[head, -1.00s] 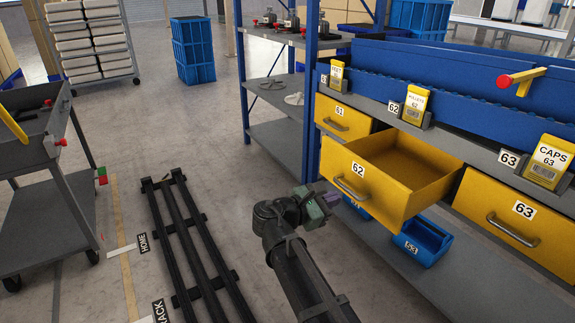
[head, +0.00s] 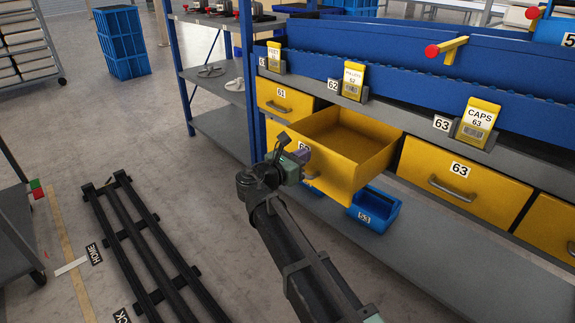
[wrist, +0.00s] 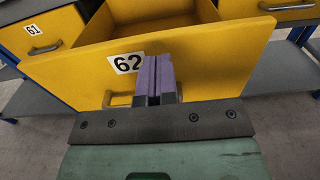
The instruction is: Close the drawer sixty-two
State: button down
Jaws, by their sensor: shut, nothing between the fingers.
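The yellow drawer sixty-two (head: 335,181) is pulled out from the grey and blue shelf unit and looks empty inside. Its front also fills much of the wrist view (wrist: 215,72), with the 62 label and the handle (wrist: 112,98) partly behind my gripper. My gripper (head: 304,154) is shut and empty, with purple fingers side by side in the wrist view (wrist: 158,62). The fingertips are at the drawer front, just right of the label; I cannot tell whether they touch it.
Closed drawers 61 (head: 283,98) and 63 (head: 465,170) flank the open one. A blue bin (head: 374,208) marked 53 stands on the lower shelf (head: 440,240). Black floor rails (head: 150,245) run at left, with open floor between them and the shelf.

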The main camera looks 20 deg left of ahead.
aim_at(317, 149)
jog(key=shift+x, duration=1.6)
jog(key=shift+w, duration=0.1)
